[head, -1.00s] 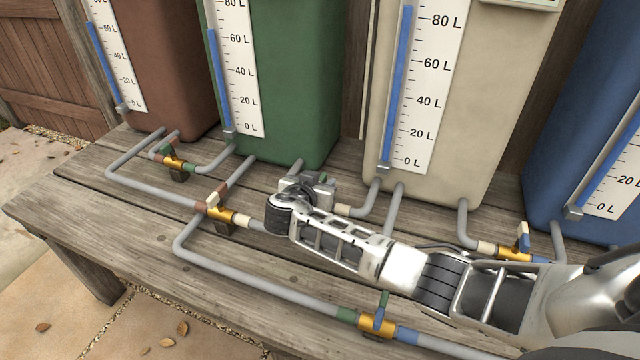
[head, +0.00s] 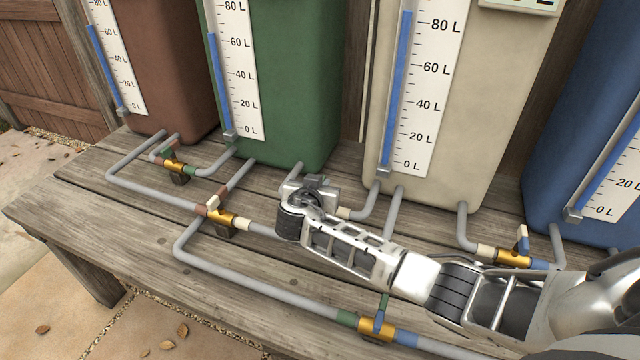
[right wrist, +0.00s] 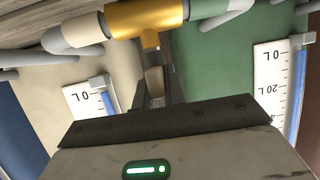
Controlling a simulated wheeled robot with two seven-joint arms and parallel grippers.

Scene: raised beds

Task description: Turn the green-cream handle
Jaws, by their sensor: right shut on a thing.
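The green-cream valve shows in the right wrist view as a brass body (right wrist: 145,17) with a cream band (right wrist: 78,28) on its left and a green band (right wrist: 207,8) on its right. Its handle (right wrist: 155,80) points down from a brass stem, between the fingers of my right gripper (right wrist: 156,92), which is shut on it. In the head view my right gripper (head: 312,184) is over the pipe between the green tank (head: 293,80) and the cream tank (head: 490,100), and it and the wrist hide most of this valve. My left gripper is not in view.
Other brass valves sit close by: brown-green (head: 174,166), brown-cream (head: 222,217), green-blue (head: 377,327) and cream-blue (head: 513,257). Grey pipes (head: 262,284) run over the wooden bench (head: 120,235). My right forearm passes above the green-blue valve.

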